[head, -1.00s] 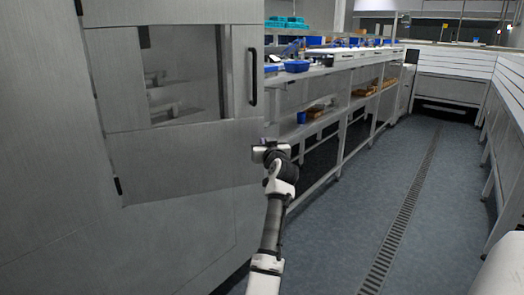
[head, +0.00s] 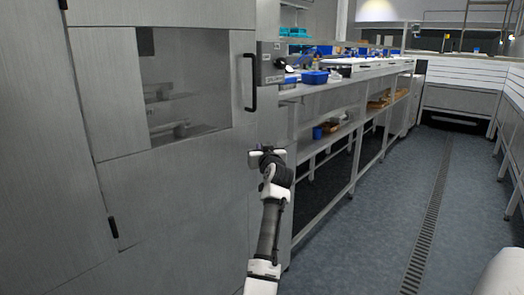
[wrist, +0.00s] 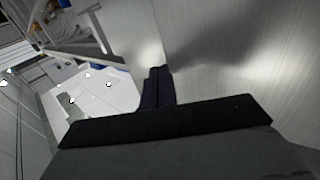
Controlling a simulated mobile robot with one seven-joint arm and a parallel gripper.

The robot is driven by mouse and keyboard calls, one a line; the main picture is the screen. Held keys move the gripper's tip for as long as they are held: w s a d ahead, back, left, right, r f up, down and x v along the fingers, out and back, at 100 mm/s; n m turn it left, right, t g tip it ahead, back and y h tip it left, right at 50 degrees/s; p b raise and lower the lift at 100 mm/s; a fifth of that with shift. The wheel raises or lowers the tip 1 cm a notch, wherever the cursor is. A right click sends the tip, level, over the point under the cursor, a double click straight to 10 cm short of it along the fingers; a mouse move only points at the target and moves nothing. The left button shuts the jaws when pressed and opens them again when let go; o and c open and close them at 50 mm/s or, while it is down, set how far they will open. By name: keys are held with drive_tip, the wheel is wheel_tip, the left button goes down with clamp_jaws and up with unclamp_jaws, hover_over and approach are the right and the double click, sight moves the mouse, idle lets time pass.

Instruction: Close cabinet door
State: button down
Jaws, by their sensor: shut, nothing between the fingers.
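The cabinet door (head: 190,185) is a grey brushed-metal panel with a window and two dark hinges on its left side. Its black vertical handle (head: 250,82) is near the right edge. The door looks flush or nearly flush with the cabinet front, and I see no clear gap. My gripper (head: 267,152) is shut and empty, below and right of the handle, close to the door's right edge. In the wrist view its dark fingers (wrist: 158,86) are together beside a pale brushed-metal surface (wrist: 235,60). I cannot tell whether they touch it.
A grey box with a dark knob (head: 270,63) is on the cabinet right of the handle. A long bench (head: 340,85) with shelves and blue bins (head: 315,77) runs back on the right. The aisle floor (head: 390,210), with a drain grate (head: 428,220), is clear.

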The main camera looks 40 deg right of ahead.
drive_tip(key=shift+w, duration=0.45)
drive_tip(key=shift+s, duration=0.1)
